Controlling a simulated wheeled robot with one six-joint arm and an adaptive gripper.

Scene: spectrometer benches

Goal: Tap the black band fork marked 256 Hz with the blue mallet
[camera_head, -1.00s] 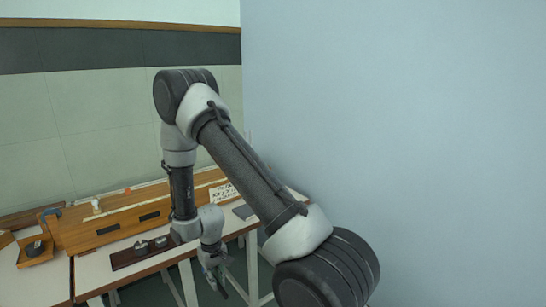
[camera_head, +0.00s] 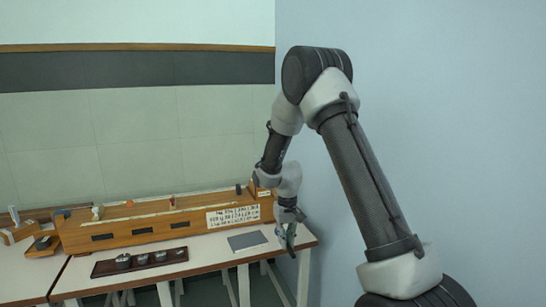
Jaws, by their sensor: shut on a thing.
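My gripper (camera_head: 287,236) hangs fingers down at the right end of the white table (camera_head: 215,250), right of the grey flat pad. It is shut on a small, dark thing with a bluish tint, too small to identify surely as the blue mallet. I cannot make out the black band fork marked 256 Hz. Small upright items stand on the long wooden bench, among them a red-topped one (camera_head: 172,202) and a dark one (camera_head: 238,189); no markings on them are legible.
The wooden bench (camera_head: 150,228) carries a lettered white card (camera_head: 233,216). In front lie a dark tray (camera_head: 105,268) with several metal pieces and a grey pad (camera_head: 247,240). A wooden box (camera_head: 43,246) and a blue item (camera_head: 63,212) are at left. A blue wall (camera_head: 450,120) closes the right.

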